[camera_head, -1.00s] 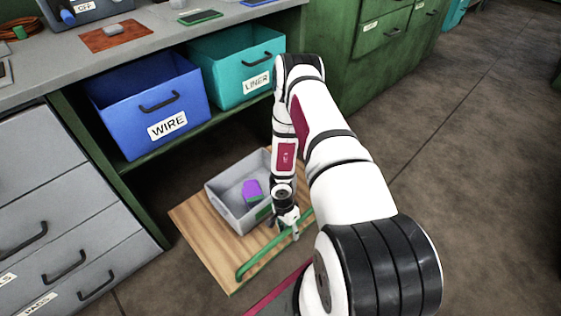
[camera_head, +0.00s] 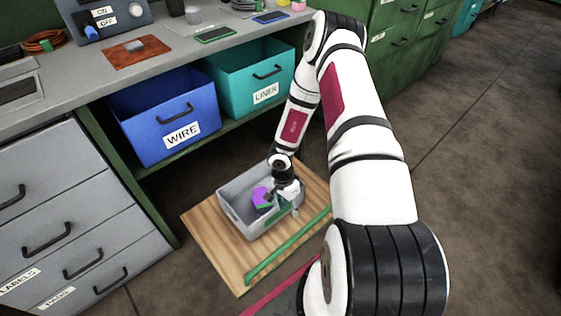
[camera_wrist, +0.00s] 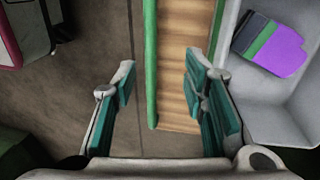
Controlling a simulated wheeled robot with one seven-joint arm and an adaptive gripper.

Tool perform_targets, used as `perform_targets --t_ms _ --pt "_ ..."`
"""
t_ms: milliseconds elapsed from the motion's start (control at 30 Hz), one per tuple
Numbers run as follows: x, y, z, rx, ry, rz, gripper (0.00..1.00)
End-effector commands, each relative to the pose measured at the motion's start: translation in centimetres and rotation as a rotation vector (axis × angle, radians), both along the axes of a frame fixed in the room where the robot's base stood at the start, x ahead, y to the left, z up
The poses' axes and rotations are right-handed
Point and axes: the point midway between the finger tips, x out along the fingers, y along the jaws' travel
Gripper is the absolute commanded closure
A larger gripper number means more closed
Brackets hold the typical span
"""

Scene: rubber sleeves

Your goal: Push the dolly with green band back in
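The dolly (camera_head: 215,240) is a low wooden board on the floor, sticking out from under the bench. A green band (camera_head: 287,246) runs along its front edge and shows between my fingers in the wrist view (camera_wrist: 151,60). A grey bin (camera_head: 232,215) with a purple and green item (camera_head: 262,197) rests on the board. My gripper (camera_head: 291,207) hangs over the bin's right side in the head view. In the wrist view my gripper (camera_wrist: 160,88) is open, its teal-padded fingers apart with nothing held. Contact with the dolly cannot be made out.
A blue WIRE bin (camera_head: 150,138) and a teal LINER bin (camera_head: 240,102) sit on the shelf above the dolly. Grey drawers (camera_head: 70,220) stand at left and green drawers (camera_head: 400,45) at back right. The floor (camera_head: 480,200) at right is clear.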

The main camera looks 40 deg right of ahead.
Motion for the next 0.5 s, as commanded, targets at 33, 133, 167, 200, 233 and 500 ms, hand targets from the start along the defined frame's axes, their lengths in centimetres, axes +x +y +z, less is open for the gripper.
perform_targets --t_ms 33,133,167,200,233,500 --pt "0.7 -0.3 0.7 -0.004 -0.017 0.008 0.6" --pt "1.9 -0.7 1.9 -0.013 -0.047 0.025 0.6" --pt "2.3 -0.9 2.3 -0.016 -0.056 0.029 0.6" --pt "2.8 -1.1 2.8 -0.02 -0.07 0.036 0.6" --pt "3.2 -1.2 3.2 -0.022 -0.078 0.041 0.6" --pt "6.3 -2.4 6.7 -0.045 -0.157 0.088 0.6"
